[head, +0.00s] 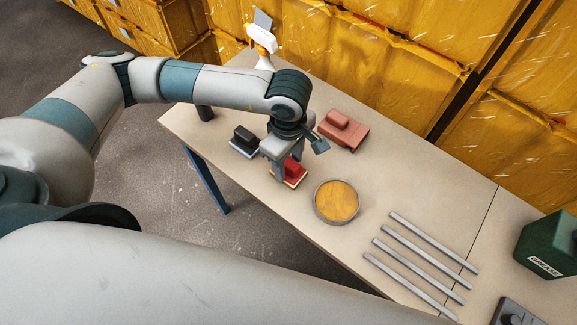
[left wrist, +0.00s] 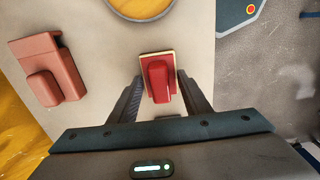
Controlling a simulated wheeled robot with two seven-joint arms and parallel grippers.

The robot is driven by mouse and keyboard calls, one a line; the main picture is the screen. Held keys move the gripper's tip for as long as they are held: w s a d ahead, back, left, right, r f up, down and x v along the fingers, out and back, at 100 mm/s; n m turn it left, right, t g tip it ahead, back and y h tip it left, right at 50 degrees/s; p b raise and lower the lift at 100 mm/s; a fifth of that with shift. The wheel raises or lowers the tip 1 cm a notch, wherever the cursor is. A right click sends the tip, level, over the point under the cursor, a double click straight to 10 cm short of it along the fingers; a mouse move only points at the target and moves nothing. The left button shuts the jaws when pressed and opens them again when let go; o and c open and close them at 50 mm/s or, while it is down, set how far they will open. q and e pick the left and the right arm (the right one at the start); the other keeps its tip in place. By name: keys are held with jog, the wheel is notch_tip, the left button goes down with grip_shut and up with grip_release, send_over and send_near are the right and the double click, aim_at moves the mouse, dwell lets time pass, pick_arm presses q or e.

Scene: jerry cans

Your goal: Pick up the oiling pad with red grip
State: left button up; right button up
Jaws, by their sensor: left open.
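The oiling pad with the red grip (head: 296,169) lies on the table near its front edge, on a thin pale-edged base. In the left wrist view the pad (left wrist: 159,78) lies between the two fingers, with its raised red grip pointing along them. My left gripper (head: 281,172) is open, pointing down over the pad, with a finger on each side of the grip. Small gaps show between the fingers (left wrist: 160,88) and the grip. Part of the pad is hidden by the gripper in the head view. My right gripper is not in view.
A black-gripped pad (head: 244,138) lies just left, and a brownish-pink block (head: 343,130) lies behind right. A round tin with yellow contents (head: 336,201) is close on the right. Several metal rods (head: 420,243) and a green can (head: 549,245) are farther right. Yellow crates (head: 380,60) stand behind.

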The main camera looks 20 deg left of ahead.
aim_at(289, 162)
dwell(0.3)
pick_arm(q)
grip_shut()
jog(key=shift+r, duration=0.1)
jog(key=shift+r, duration=0.3)
notch_tip(289, 162, up, 3)
jog(key=shift+r+b, duration=0.15)
jog(key=shift+b, duration=0.95)
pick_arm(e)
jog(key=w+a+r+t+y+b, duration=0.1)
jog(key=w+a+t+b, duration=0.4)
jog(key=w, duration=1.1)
pick_arm(q)
jog(key=s+d+r+p, duration=0.5)
jog(key=s+r+p, duration=0.1)
jog(key=s, duration=0.4)
jog(key=shift+s+r, duration=0.3)
jog(key=shift+r, duration=0.15)
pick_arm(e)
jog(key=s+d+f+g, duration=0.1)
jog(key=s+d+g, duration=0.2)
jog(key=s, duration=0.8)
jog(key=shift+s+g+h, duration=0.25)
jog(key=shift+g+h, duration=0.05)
